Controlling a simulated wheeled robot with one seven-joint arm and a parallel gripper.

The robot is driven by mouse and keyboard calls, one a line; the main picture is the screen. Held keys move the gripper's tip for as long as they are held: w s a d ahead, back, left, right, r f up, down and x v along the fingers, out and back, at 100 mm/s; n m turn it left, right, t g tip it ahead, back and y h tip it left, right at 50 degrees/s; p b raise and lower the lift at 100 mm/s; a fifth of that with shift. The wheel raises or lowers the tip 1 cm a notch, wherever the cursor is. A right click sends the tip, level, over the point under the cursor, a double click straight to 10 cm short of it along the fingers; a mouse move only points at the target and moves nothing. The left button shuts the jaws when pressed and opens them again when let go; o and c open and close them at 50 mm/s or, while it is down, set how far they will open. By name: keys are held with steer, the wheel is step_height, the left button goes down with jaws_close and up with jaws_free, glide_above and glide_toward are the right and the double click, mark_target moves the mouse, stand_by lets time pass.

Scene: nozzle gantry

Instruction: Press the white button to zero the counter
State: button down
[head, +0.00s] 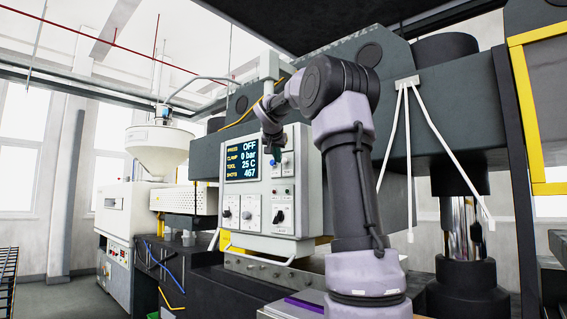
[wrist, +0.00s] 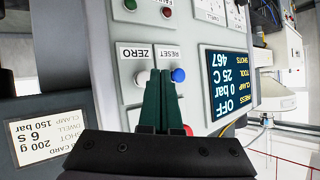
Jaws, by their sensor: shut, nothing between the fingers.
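The control panel (head: 270,205) has a dark display (head: 243,160) that reads press OFF, clamp 0 bar, tool 25 C, shots 467. In the wrist view the panel appears upside down. The white button (wrist: 141,78) sits by the ZERO label, partly hidden by my fingers. A blue button (wrist: 178,75) sits by the RESET label, just right of my fingertips. My gripper (wrist: 161,73) is shut and empty, its green fingers pointing at the panel between the two buttons. Contact cannot be told. In the head view my gripper (head: 273,155) is in front of the panel's upper right part.
A red button (wrist: 187,130) is partly hidden beside my fingers. Green (wrist: 130,4) and red (wrist: 167,12) buttons or lamps sit farther along the panel. Knobs (head: 278,215) and a handrail (head: 258,247) are lower down. A card (wrist: 35,135) lists shot settings.

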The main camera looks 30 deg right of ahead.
steer(key=shift+w+d, duration=0.1)
steer(key=shift+d, duration=0.05)
steer(key=shift+d, duration=0.25)
steer(key=shift+w+d, duration=0.25)
steer(key=shift+d, duration=0.3)
stand_by(1.0)
stand_by(0.3)
steer(key=shift+s+a, duration=0.35)
steer(key=shift+a, duration=0.5)
steer(key=shift+a, duration=0.15)
steer(key=a, duration=0.1)
steer(key=s+a, duration=0.1)
steer(key=a, duration=0.2)
steer(key=shift+s+a, duration=0.25)
steer(key=shift+s, duration=0.1)
stand_by(0.3)
